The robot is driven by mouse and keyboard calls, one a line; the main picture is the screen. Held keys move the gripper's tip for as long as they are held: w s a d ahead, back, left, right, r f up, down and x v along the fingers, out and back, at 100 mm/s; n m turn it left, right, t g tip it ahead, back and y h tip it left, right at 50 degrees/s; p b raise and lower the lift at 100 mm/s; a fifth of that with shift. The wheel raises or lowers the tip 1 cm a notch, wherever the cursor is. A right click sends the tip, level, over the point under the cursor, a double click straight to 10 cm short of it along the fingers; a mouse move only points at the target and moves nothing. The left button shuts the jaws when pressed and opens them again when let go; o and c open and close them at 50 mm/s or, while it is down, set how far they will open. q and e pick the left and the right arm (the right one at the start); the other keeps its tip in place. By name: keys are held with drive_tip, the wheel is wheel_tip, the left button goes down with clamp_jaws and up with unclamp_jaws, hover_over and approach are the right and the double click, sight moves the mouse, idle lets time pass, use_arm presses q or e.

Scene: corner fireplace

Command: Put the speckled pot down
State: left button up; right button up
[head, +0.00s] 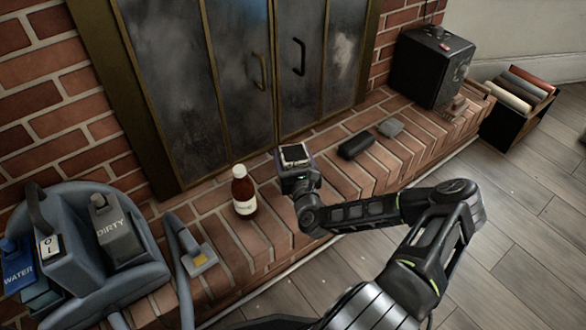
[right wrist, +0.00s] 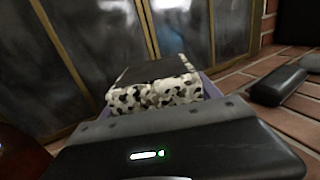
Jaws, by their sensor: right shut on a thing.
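The speckled pot (right wrist: 150,92) is a small boxy thing with black-and-white speckled sides and a dark top. In the head view the speckled pot (head: 295,154) shows mostly its dark top with a light rim, at the end of my right arm. My right gripper (head: 297,170) is shut on it, over the brick hearth in front of the fireplace doors. The pot's underside is hidden by the gripper, so I cannot tell whether it touches the bricks. My left gripper is not in view.
A brown bottle (head: 243,192) stands left of the pot on the brick hearth (head: 270,238). A black case (head: 356,145) and a grey block (head: 390,128) lie to the right. A black box (head: 430,66) stands farther right. A grey cleaning machine (head: 75,250) stands at left.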

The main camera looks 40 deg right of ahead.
drive_tip(key=shift+r, duration=0.1)
wheel_tip(320, 180, down, 5)
drive_tip(key=b, duration=0.2)
drive_tip(key=shift+b, duration=0.4)
drive_tip(key=o, duration=1.3)
drive_tip(key=shift+f, duration=0.2)
drive_tip(key=o, duration=0.5)
drive_tip(key=shift+c, duration=0.2)
